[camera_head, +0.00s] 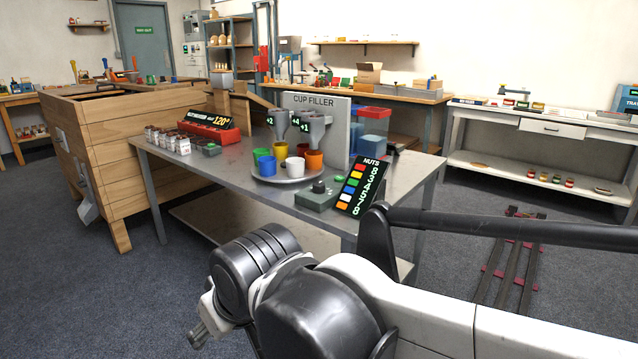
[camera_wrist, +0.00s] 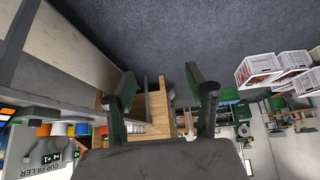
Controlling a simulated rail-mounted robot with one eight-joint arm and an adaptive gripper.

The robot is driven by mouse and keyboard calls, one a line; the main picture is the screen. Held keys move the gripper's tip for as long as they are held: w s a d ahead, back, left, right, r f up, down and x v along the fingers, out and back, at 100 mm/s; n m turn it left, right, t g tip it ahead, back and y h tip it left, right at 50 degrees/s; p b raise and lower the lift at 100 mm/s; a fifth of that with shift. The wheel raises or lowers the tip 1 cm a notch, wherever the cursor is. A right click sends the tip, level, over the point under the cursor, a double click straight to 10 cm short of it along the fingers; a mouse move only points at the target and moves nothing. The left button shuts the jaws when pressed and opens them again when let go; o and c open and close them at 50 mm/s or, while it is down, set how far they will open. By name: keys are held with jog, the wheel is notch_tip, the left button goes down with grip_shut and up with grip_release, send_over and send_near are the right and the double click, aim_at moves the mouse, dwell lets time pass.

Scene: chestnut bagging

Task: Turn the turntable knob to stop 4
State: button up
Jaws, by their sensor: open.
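The turntable (camera_head: 268,176) is a round pale plate on the metal table, carrying blue, yellow, white and orange cups. In front of it, a dark knob (camera_head: 319,186) sits on a grey-green box (camera_head: 310,199). Its pointer is too small to read. My gripper shows in the wrist view (camera_wrist: 160,82) with its two dark fingers apart and nothing between them. In the head view my arm's end is low in front of the table, well apart from the knob. The wrist view does not clearly show the knob.
The CUP FILLER panel (camera_head: 340,120) and its grey funnels (camera_head: 280,122) rise over the cups. A tilted NUTS board (camera_head: 362,186) stands right beside the knob box. Small jars (camera_head: 168,140) line the table's left end. A wooden bin (camera_head: 125,150) stands left. Floor in front is open.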

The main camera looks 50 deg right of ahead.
jog(key=w+d+r+g+h+p, duration=0.1)
jog(key=w+d+r+g+p, duration=0.1)
jog(key=w+d+r+p, duration=0.65)
jog(key=w+d+r+m+g+p, duration=0.1)
jog(key=w+d+r+g+p, duration=0.15)
jog(key=w+d+r, duration=0.8)
jog(key=m+g+y+p, duration=0.1)
jog(key=g+p, duration=0.1)
jog(key=p, duration=0.9)
send_over(319, 183)
notch_tip(319, 183, down, 6)
notch_tip(319, 183, down, 13)
jog(key=shift+s+a+f+b, duration=0.1)
jog(key=shift+a+b, duration=0.05)
jog(key=shift+b, duration=0.2)
jog(key=c, duration=1.1)
jog(key=shift+c, duration=0.2)
